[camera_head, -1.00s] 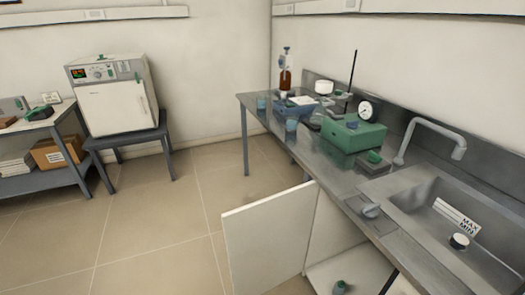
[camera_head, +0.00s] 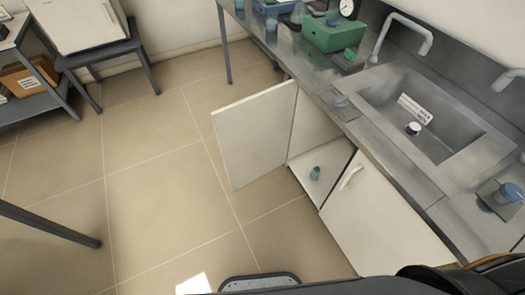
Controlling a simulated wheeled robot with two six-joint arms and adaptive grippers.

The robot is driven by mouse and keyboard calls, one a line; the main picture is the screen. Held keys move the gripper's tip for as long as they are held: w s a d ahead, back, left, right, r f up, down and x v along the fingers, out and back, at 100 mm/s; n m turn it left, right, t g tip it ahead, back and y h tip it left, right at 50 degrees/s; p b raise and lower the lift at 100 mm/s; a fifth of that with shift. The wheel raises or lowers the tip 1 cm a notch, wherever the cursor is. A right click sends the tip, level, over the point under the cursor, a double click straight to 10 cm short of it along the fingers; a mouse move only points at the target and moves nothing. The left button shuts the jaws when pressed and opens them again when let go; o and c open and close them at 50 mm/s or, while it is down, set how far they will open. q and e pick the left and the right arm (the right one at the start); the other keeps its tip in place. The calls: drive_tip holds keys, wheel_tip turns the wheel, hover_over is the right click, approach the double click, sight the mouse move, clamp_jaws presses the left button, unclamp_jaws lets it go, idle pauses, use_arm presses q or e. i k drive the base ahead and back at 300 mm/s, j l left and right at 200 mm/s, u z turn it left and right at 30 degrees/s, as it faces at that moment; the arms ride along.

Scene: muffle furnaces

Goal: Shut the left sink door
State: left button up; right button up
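The left sink door (camera_head: 256,136) is a white panel under the steel counter. It stands wide open, swung out over the floor, with the cabinet inside (camera_head: 322,170) showing behind it. The right sink door (camera_head: 378,215) is shut and has a pale handle (camera_head: 350,177). Neither of my grippers is in view. A dark part at the lower right edge seems to be mine, but no fingers show.
The counter (camera_head: 350,118) holds a sink (camera_head: 425,110) and a green box (camera_head: 333,34). A furnace (camera_head: 80,22) stands on a stool at the left. The tiled floor (camera_head: 150,170) left of the door is clear.

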sight(253, 133)
drive_tip(key=k+z, duration=0.1)
drive_tip(key=z, duration=0.25)
drive_tip(key=k+z, duration=0.15)
drive_tip(key=z, duration=0.2)
drive_tip(key=k+l+z, duration=0.1)
drive_tip(key=z, duration=0.7)
drive_tip(key=j+z, duration=0.15)
drive_tip(key=z, duration=0.25)
drive_tip(key=j+z, duration=0.1)
drive_tip(key=z, duration=0.35)
drive_tip(key=j+z, duration=0.1)
drive_tip(key=z, duration=0.35)
drive_tip(key=k+j, duration=0.15)
drive_tip(key=j, duration=0.4)
drive_tip(key=k+j, duration=0.2)
drive_tip(key=j, duration=0.4)
drive_tip(key=k+j, duration=0.15)
drive_tip(key=j, duration=0.4)
drive_tip(key=k+j, duration=0.2)
drive_tip(key=j, duration=0.35)
drive_tip(key=k+j, duration=0.15)
drive_tip(key=j, duration=0.4)
drive_tip(key=k+j, duration=0.2)
drive_tip(key=j, duration=0.4)
drive_tip(key=k+j, duration=0.15)
drive_tip(key=j, duration=0.4)
drive_tip(key=k+j, duration=0.15)
drive_tip(key=j, duration=0.4)
